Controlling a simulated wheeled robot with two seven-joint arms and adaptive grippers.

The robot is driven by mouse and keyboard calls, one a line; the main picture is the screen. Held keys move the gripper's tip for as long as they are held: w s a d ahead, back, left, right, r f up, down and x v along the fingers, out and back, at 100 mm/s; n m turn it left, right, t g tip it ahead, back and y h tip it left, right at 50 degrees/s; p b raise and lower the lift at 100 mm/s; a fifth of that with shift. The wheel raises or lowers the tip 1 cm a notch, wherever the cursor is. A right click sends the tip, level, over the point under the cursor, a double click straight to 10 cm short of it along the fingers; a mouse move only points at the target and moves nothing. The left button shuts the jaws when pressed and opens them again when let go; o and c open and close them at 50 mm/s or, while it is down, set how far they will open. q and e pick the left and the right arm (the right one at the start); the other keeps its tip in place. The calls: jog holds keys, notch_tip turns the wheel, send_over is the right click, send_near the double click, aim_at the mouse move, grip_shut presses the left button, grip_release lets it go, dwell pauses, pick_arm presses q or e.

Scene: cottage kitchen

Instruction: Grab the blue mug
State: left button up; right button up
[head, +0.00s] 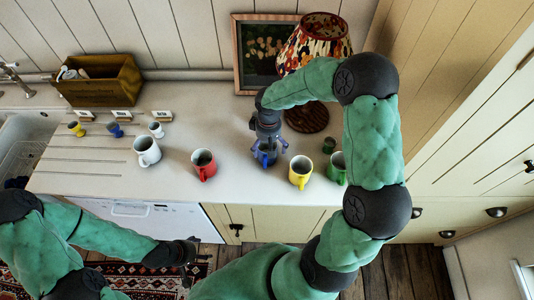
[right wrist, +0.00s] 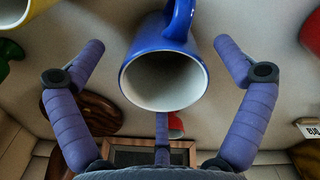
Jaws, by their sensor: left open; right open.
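The blue mug (head: 267,158) stands on the counter between a red mug and a yellow mug, partly hidden by my right gripper (head: 269,146). In the right wrist view the blue mug (right wrist: 165,75) shows its pale open mouth towards the camera, with its handle at the top of the picture. My right gripper (right wrist: 160,45) is open, with its purple fingers spread on either side of the mug and a third finger below it. I cannot tell whether any finger touches it. My left gripper (head: 190,262) is open and empty, low in front of the counter.
The red mug (head: 203,164) stands to the left, the yellow mug (head: 300,172) and green mug (head: 338,168) to the right. A white mug (head: 146,151) and several small cups stand further left. A lamp (head: 314,45) and picture frame (head: 262,52) are behind. A wooden box (head: 100,82) is back left.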

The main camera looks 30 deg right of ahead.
notch_tip(320, 180, down, 4)
jog(key=shift+w+r, duration=0.1)
jog(key=shift+r, duration=0.05)
jog(key=c, duration=1.4)
jog(key=shift+r, duration=0.1)
jog(key=shift+c, duration=0.2)
